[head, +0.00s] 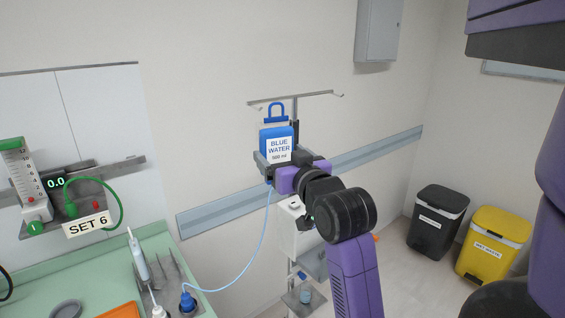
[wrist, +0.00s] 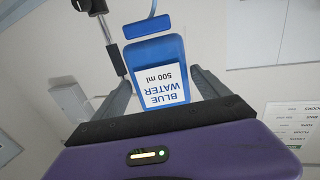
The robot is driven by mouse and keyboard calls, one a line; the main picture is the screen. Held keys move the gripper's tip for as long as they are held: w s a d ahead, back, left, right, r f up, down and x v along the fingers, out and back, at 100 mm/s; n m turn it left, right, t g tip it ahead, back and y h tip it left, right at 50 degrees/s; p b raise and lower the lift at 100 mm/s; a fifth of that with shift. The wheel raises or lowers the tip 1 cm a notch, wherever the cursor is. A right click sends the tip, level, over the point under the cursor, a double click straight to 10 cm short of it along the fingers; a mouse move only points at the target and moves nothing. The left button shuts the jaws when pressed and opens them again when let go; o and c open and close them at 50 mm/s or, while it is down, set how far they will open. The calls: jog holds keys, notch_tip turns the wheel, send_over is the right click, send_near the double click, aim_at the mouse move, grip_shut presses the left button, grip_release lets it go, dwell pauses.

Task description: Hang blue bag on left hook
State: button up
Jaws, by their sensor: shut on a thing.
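The blue bag (head: 277,133) is upright, with a white label reading "BLUE WATER" and a blue loop handle (head: 274,112) on top. My gripper (head: 279,163) is shut on its lower part. In the wrist view, the bag (wrist: 155,52) appears upside down between the two fingers of my gripper (wrist: 163,88). The left hook (head: 256,107) is at the left end of the stand's crossbar (head: 295,97). The handle shows just right of this hook and below the bar; I cannot tell whether they touch. The right hook (head: 340,95) is bare.
A light blue tube (head: 264,235) runs from the bag to a blue connector (head: 187,299) on the green counter (head: 155,240). A white box (head: 296,232) is on the stand. Black (head: 437,220) and yellow (head: 493,243) bins stand at right. A wall rail (head: 225,213) runs behind.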

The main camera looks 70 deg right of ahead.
jog(key=b, duration=0.4)
jog(key=shift+w+d, duration=0.15)
jog(key=shift+w, duration=0.15)
jog(key=shift+w+d+f+b, duration=0.1)
jog(key=shift+w+d+b, duration=0.15)
jog(key=shift+w+d, duration=0.45)
jog(key=shift+w+d+f+b, duration=0.1)
jog(key=shift+w+d+b, duration=0.25)
jog(key=shift+w, duration=0.7)
jog(key=shift+w+d+f+b, duration=0.1)
jog(key=shift+w+d+b, duration=0.1)
jog(key=shift+w+d, duration=0.5)
jog(key=shift+w+d+f, duration=0.2)
jog(key=shift+w+f, duration=0.25)
jog(key=shift+w, duration=0.3)
jog(key=o, duration=1.9)
jog(key=shift+f, duration=0.1)
jog(key=shift+o, duration=0.2)
jog(key=shift+f, duration=0.1)
jog(key=v, duration=0.7)
jog(key=shift+s+a, duration=0.25)
jog(key=shift+a, duration=0.05)
